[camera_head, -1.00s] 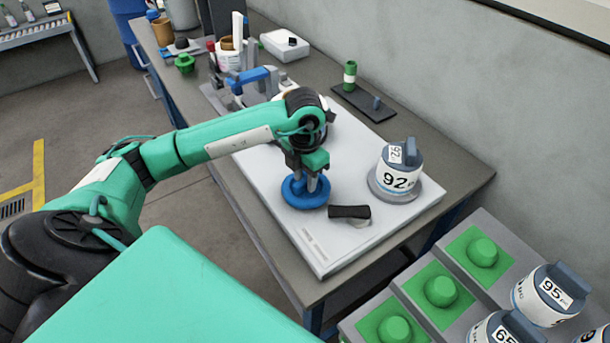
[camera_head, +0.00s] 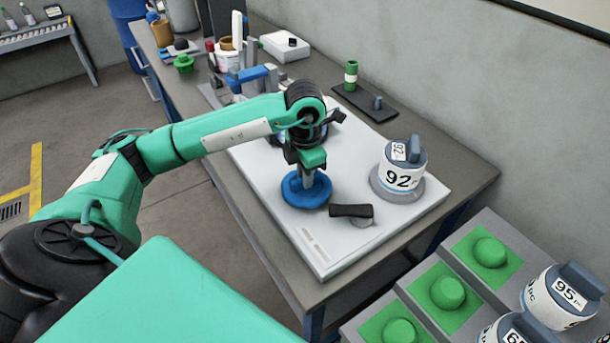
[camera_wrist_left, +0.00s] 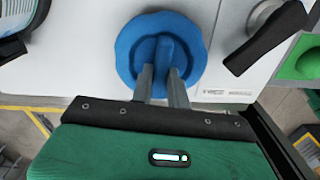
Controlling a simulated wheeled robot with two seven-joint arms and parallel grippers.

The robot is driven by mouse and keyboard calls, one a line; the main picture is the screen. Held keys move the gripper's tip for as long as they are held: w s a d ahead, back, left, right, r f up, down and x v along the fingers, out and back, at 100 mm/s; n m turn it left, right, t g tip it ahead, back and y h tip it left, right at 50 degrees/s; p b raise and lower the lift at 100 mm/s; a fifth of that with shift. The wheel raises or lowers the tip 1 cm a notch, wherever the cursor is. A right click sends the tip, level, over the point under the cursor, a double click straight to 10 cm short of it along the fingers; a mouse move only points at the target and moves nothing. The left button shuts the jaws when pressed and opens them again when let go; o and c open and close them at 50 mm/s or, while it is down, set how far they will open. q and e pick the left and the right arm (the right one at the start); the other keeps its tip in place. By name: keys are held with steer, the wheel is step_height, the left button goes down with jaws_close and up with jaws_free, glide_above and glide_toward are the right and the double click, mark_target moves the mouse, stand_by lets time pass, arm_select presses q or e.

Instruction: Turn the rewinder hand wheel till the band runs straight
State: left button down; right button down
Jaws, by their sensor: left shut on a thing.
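The blue hand wheel (camera_head: 304,190) lies on the white machine plate (camera_head: 340,250) near its front left edge. My left gripper (camera_head: 309,180) reaches down onto it from above. In the left wrist view, the two grey fingers (camera_wrist_left: 160,84) are shut on the raised grip bar of the blue wheel (camera_wrist_left: 130,50). A reel marked 92 (camera_head: 402,178) sits on a grey round seat at the right of the plate. The band itself cannot be made out; the arm covers part of the machine behind the wheel. My right gripper is not in view.
A black lever handle (camera_head: 351,211) stands close to the right of the wheel. A rack with green pads (camera_head: 447,291) and labelled reels (camera_head: 556,296) is at lower right.

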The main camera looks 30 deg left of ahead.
arm_select(q)
steer(key=c, duration=1.4)
jaws_free()
steer(key=shift+o, duration=0.2)
steer(key=shift+r, duration=0.15)
steer(key=shift+r, duration=0.35)
step_height(320, 180, up, 13)
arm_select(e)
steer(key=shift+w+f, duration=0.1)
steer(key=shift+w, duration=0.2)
arm_select(q)
steer(key=shift+f, duration=0.1)
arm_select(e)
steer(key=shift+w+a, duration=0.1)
